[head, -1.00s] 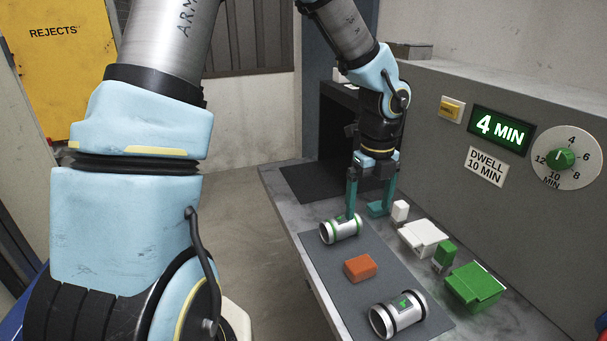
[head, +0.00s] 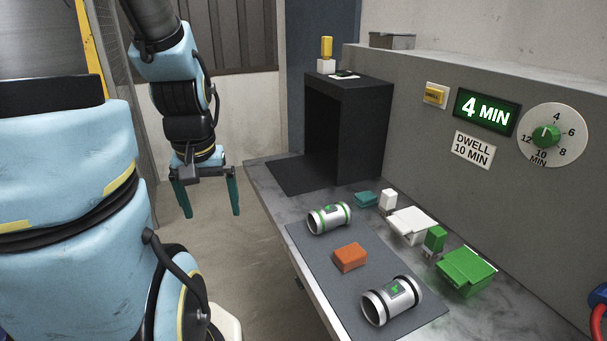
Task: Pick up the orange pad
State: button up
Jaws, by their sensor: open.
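The orange pad (head: 350,257) is a small block lying flat on the dark grey mat (head: 322,268) on the bench.
Right of the mat lie a teal block (head: 366,199), a white block (head: 388,199), a white flat case (head: 409,226), a green block (head: 434,239) and a green box (head: 467,271). A black open-fronted box (head: 350,125) stands at the bench's back. A grey panel with a dial (head: 546,136) bounds the right.

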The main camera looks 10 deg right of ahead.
aim_at(348, 258)
jog(key=z, duration=1.35)
jog(key=i+j+u, duration=0.1)
jog(key=j+u, duration=0.3)
jog(key=i+j+u, duration=0.15)
jog(key=j+u, duration=0.25)
jog(key=j, duration=0.1)
